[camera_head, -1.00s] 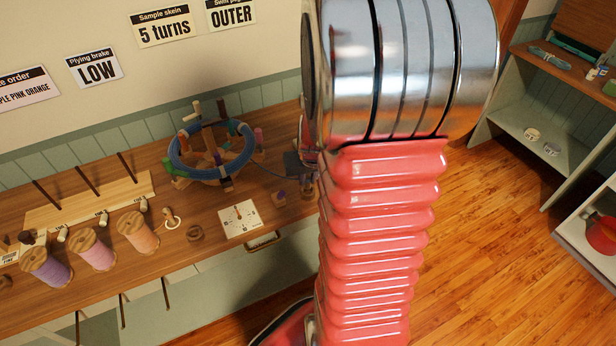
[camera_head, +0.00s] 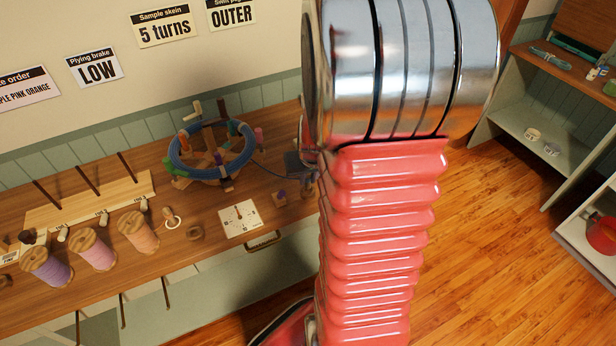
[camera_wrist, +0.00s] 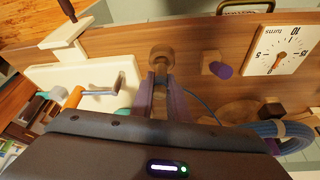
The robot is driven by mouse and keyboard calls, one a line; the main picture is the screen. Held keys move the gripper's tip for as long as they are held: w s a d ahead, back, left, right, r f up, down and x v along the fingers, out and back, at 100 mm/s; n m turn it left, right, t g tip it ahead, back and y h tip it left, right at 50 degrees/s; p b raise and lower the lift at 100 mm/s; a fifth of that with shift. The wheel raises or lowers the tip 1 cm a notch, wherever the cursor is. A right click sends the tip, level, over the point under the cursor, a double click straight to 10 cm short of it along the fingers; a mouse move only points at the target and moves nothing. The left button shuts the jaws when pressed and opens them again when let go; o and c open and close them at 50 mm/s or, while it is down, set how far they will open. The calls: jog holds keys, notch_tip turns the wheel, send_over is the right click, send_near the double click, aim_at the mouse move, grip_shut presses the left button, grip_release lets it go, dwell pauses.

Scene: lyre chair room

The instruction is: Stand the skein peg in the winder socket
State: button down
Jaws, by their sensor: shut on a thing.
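A turned wooden piece with a round knob (camera_wrist: 161,54) is between the fingers of my gripper (camera_wrist: 161,88) in the wrist view. My gripper is shut on it; I cannot tell for sure that it is the skein peg. The winder (camera_head: 243,158) stands on the bench with blue yarn in a ring around its coloured pegs. Its yarn also shows at the lower right of the wrist view (camera_wrist: 262,130), apart from my gripper. I cannot make out the winder socket. In the head view my arm hides most of the gripper.
A purple-topped piece (camera_wrist: 221,70) stands near the gripper. The turns dial (camera_head: 239,219) lies on the bench (camera_head: 215,205). Purple, pink and orange spools (camera_head: 138,231) stand at the left. A white crank mechanism (camera_wrist: 85,85) is left of the gripper in the wrist view.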

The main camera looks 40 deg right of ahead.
jog(key=shift+f, duration=0.95)
jog(key=c, duration=1.6)
grip_release()
jog(key=shift+c, duration=0.2)
jog(key=v, duration=1.3)
jog(key=shift+r, duration=0.4)
jog(key=shift+s, duration=0.15)
jog(key=s+a+r+n, duration=0.1)
jog(key=a+r+n, duration=0.1)
jog(key=a, duration=0.6)
jog(key=s+a+r+n+t+y, duration=0.1)
jog(key=a+r, duration=0.3)
jog(key=a, duration=0.4)
jog(key=s+a+r+n+y, duration=0.1)
jog(key=s+a+r+n, duration=0.2)
jog(key=a, duration=0.5)
jog(key=shift+s+a+r+t, duration=0.25)
jog(key=shift+a+r+t, duration=0.05)
jog(key=shift+a+r, duration=0.05)
